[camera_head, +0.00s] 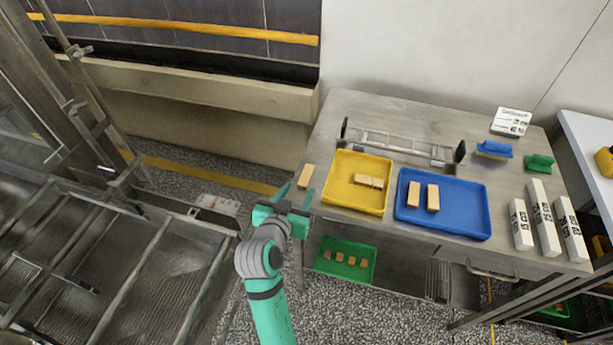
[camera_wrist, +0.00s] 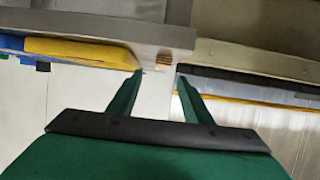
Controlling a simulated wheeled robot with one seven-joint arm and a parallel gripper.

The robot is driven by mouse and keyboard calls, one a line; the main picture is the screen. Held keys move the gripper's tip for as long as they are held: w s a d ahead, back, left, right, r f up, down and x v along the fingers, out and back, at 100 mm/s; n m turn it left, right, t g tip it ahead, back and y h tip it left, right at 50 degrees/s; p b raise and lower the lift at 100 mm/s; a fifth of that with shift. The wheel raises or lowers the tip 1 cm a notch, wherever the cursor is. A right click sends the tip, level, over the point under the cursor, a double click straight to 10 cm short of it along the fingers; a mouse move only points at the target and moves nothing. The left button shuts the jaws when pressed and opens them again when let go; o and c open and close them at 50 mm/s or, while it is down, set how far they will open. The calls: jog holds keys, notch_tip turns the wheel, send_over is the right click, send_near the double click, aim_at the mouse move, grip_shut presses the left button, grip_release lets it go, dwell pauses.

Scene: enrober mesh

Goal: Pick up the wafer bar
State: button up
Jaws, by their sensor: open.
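A tan wafer bar (camera_head: 306,176) lies at the left edge of the steel table, left of the yellow tray. In the wrist view a small layered tan bar end (camera_wrist: 162,59) shows just beyond the gap between the fingertips. My gripper (camera_head: 296,194) is open and empty, with its fingers pointing toward this bar and apart from it. It also shows in the wrist view (camera_wrist: 159,74). More tan bars (camera_head: 368,181) lie in the yellow tray, and two (camera_head: 423,196) lie in the blue tray.
The yellow tray (camera_head: 346,202) and blue tray (camera_head: 464,226) stand right of the bar on the steel table (camera_head: 375,105). A wire rack (camera_head: 400,143) stands behind them. White boxes (camera_head: 545,220) stand at right. A green tray (camera_head: 340,246) with several pieces sits below. Metal machinery fills the left.

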aim_at(305, 176)
jog(key=shift+a+x, duration=0.15)
jog(key=shift+x, duration=1.95)
jog(key=shift+a+x, duration=0.15)
jog(key=shift+x, duration=2)
jog(key=shift+w+r, duration=0.1)
jog(key=shift+r, duration=0.1)
jog(key=c, duration=0.9)
